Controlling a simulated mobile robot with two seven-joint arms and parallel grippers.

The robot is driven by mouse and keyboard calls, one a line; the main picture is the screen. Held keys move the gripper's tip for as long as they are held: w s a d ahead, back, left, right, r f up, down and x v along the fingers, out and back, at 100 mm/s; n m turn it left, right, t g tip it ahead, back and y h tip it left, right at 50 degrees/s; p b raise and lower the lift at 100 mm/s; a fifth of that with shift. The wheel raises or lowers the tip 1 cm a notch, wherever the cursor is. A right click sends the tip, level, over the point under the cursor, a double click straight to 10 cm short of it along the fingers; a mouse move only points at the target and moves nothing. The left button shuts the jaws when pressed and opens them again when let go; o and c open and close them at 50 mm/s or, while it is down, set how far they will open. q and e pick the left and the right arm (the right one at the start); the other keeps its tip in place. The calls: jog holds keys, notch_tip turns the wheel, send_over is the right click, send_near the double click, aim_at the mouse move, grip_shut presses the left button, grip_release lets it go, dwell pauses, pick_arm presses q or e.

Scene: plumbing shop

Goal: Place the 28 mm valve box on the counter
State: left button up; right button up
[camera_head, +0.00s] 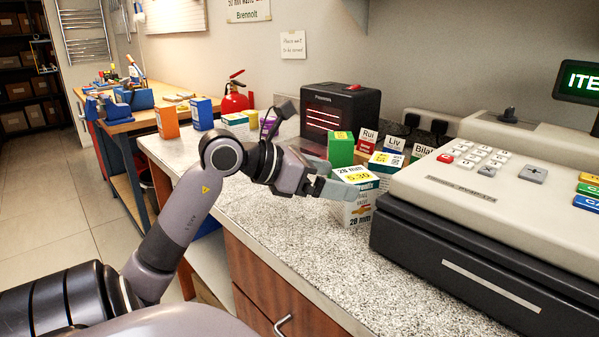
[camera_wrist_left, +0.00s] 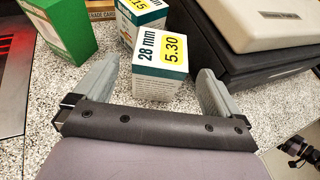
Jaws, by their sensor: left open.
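The 28 mm valve box (camera_head: 361,209) is white with a teal top band and a yellow 5.30 label. It stands upright on the speckled counter (camera_head: 285,228), just left of the cash register. My left gripper (camera_head: 342,183) is open at the box, and a finger hides part of it in the head view. In the left wrist view the box (camera_wrist_left: 160,62) stands between and just beyond the two spread fingers of the gripper (camera_wrist_left: 152,90). I see no clear finger contact.
The cash register (camera_head: 470,240) stands close to the right of the box. Behind are a green box (camera_head: 341,150), another white and teal box (camera_head: 386,162), name cards and a black device (camera_head: 340,112). The counter's front strip is clear.

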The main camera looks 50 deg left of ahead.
pick_arm(q)
jog(key=v, duration=0.6)
jog(key=shift+s, duration=0.2)
jog(key=shift+r, duration=0.15)
